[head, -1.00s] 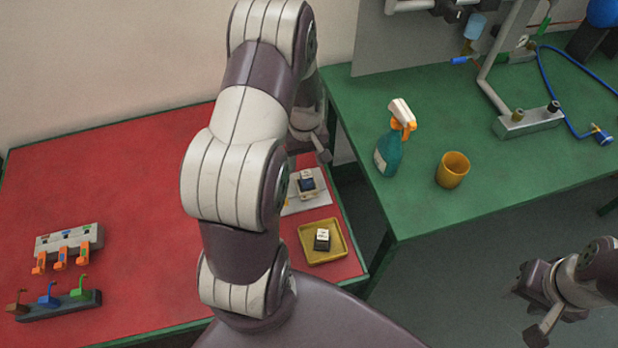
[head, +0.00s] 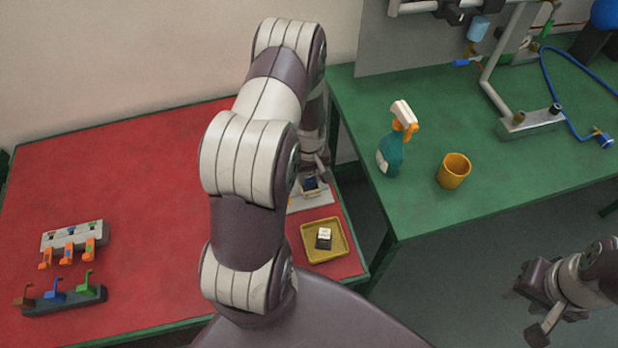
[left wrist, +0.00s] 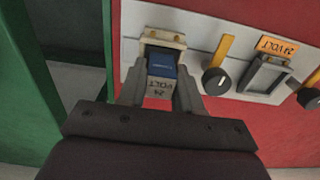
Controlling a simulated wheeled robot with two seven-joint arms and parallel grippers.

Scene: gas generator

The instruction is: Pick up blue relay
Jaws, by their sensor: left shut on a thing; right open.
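The blue relay (left wrist: 160,68) has a pale top lettered "VOLT" and sits between the fingers of my left gripper (left wrist: 160,92), which is shut on it. It is at the cream-rimmed socket (left wrist: 178,38) at the left end of a grey-white panel (left wrist: 205,38). I cannot tell whether it is fully seated. In the head view the relay (head: 310,184) is partly hidden by my left gripper (head: 314,176), which reaches down from above. My right gripper (head: 528,305) is open and empty, in front of the green table.
A yellow tray (head: 308,252) with a dark, white-topped relay (head: 324,238) stands near the red table's (head: 150,180) edge. The panel has a black knob (left wrist: 216,80) and an empty second socket (left wrist: 268,76). A spray bottle (head: 391,155) and orange cup (head: 453,172) stand on the green table.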

